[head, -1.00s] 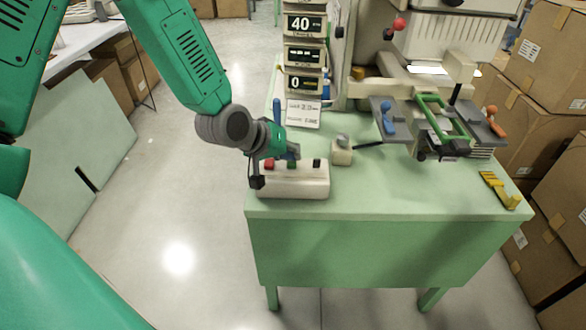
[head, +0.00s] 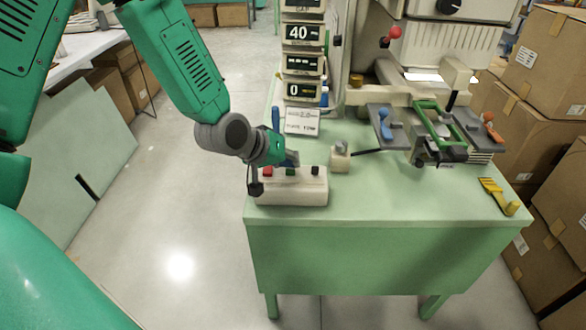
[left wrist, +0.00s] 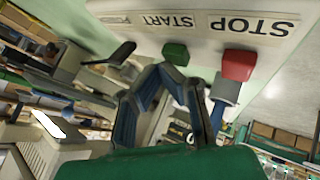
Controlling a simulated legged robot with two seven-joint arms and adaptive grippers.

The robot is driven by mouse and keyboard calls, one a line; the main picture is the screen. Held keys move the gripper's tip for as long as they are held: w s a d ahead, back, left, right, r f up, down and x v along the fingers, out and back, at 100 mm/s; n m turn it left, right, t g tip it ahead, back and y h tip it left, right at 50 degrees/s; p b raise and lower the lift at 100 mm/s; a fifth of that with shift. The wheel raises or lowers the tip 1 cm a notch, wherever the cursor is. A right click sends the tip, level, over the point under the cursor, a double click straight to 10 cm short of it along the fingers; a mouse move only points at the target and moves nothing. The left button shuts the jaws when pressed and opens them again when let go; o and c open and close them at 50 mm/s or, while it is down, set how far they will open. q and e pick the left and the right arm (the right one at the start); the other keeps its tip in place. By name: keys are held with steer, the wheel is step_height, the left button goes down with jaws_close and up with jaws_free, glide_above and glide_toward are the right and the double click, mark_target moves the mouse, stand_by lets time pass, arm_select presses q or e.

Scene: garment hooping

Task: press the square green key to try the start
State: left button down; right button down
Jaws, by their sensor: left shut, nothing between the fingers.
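A white control box (head: 292,192) stands at the table's front left corner. It carries a red key (head: 267,171), a square green key (head: 290,171) and a black key (head: 315,170). My left gripper (head: 292,160) is shut and empty, with its tips just above and behind the green key. In the left wrist view the green key (left wrist: 175,53) is beside the START label (left wrist: 168,20), and the red key (left wrist: 238,64) is by the STOP label (left wrist: 250,24). The left fingertips (left wrist: 170,71) are close to the green key; I cannot tell whether they touch. My right gripper is out of view.
A blue lever (head: 276,118) and a small sign (head: 301,121) stand behind the box. A small beige block (head: 340,157) is to its right. The machine with a green hoop (head: 435,122) fills the back right. A yellow tool (head: 498,195) lies at the right edge.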

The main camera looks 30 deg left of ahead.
arm_select(q)
steer(key=shift+a, duration=0.2)
steer(key=shift+a+f, duration=0.2)
steer(key=shift+d+f, duration=0.2)
steer(key=shift+d, duration=0.15)
steer(key=shift+s, duration=0.1)
steer(key=shift+a+r+p, duration=0.3)
steer(key=shift+r+p, duration=0.05)
steer(key=shift+p, duration=0.1)
step_height(320, 180, up, 6)
steer(key=p, duration=0.6)
steer(key=shift+r, duration=0.1)
